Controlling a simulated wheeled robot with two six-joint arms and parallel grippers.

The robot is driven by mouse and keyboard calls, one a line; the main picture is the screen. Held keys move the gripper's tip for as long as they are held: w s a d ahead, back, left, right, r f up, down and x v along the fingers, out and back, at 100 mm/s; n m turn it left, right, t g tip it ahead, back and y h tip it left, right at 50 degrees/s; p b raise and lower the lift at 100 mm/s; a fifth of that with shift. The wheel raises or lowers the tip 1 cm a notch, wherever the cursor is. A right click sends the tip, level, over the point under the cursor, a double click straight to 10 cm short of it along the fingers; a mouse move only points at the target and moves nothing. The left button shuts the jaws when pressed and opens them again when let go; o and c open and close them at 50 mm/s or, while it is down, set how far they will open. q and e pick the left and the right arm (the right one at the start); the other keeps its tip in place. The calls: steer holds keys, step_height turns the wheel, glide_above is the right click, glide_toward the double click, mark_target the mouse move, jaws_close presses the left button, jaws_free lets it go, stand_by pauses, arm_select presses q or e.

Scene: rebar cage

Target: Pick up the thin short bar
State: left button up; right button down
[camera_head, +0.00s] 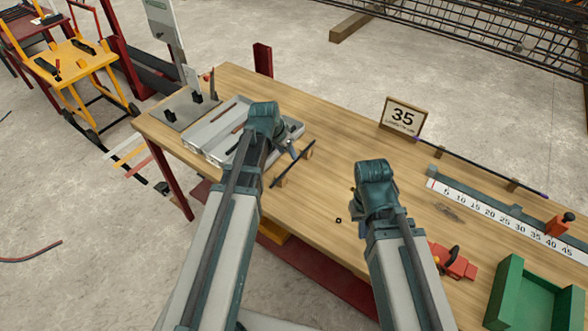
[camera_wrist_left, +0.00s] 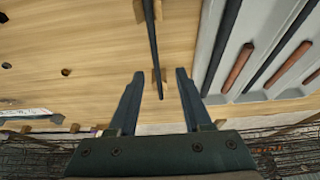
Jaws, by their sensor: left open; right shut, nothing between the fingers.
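A thin dark bar (camera_head: 293,163) lies across small wooden blocks on the workbench, right of the grey tray (camera_head: 205,155). In the left wrist view the bar (camera_wrist_left: 152,45) runs from the top edge toward my gripper. Its near end appears between the fingertips in the picture; the height gap cannot be told. My left gripper (camera_wrist_left: 157,80) is open, with nothing held. In the head view my left gripper (camera_head: 284,150) hangs over the bench beside the bar, its wrist hiding part of the tray. My right gripper (camera_head: 356,202) is shut and empty over the middle of the bench.
The tray holds brown and dark bars (camera_wrist_left: 237,67). A longer bar (camera_head: 480,168) lies at the back right behind a numbered ruler (camera_head: 500,218).

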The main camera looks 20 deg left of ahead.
mark_target(294, 162)
arm_select(q)
steer(key=shift+f, duration=0.1)
arm_select(e)
steer(key=shift+f, duration=0.1)
arm_select(q)
steer(key=b+x, duration=0.4)
steer(key=x, duration=0.1)
steer(key=shift+s+d+f+b, duration=0.2)
steer(key=shift+d+b, duration=0.1)
steer(key=shift+b, duration=0.1)
arm_select(e)
step_height(294, 162, down, 5)
arm_select(q)
steer(key=shift+r, duration=0.1)
jaws_close()
stand_by(0.8)
